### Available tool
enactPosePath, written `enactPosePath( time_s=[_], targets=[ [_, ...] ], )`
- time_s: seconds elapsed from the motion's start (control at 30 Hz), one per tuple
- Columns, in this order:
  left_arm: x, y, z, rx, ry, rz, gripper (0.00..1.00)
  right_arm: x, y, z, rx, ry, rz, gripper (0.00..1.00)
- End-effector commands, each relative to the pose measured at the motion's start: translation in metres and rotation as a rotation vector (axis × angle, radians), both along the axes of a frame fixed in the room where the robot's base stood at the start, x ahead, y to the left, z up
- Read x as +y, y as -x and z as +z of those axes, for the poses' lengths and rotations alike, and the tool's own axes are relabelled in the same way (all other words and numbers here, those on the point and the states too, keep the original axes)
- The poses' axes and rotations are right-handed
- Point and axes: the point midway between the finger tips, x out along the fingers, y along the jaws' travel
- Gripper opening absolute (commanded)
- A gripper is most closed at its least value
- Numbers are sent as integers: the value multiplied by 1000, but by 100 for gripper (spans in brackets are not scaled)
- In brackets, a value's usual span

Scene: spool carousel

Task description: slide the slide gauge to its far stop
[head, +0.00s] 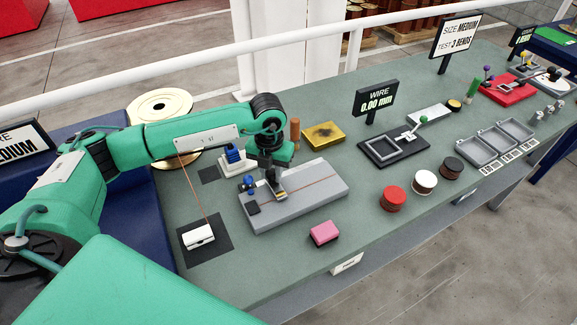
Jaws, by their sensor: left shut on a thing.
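The slide gauge (318,196) appears to be the long grey block on the bench, with a thin orange-red line along its top. A small metal slider (281,196) sits near its left end. My left gripper (272,184) points down over this left part, shut on the slider; its fingertips are small and partly hide what they hold. Bare block top extends to the right of the slider. A small blue-topped part (250,184) and a black pad (253,208) sit at the block's left end. My right gripper is out of view.
A pink block (324,233) lies in front of the grey block. A yellow box (323,136) and an orange cylinder (295,133) stand behind. A white block (198,236) is at left.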

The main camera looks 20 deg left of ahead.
Motion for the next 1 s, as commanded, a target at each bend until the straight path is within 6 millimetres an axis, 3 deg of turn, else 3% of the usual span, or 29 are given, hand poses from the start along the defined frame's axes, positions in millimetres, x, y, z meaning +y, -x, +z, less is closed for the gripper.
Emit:
enactPosePath(
  time_s=[0.2,0.53,0.57,0.63,1.0],
  targets=[
    [8,10,0,-1,0,0,0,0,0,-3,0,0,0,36],
    [9,10,1,-1,0,1,0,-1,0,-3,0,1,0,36],
    [9,10,1,-1,0,1,32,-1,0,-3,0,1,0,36],
    [9,10,1,-1,0,1,46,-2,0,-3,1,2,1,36],
    [8,10,4,-2,1,0,48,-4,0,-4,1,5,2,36]
  ],
)
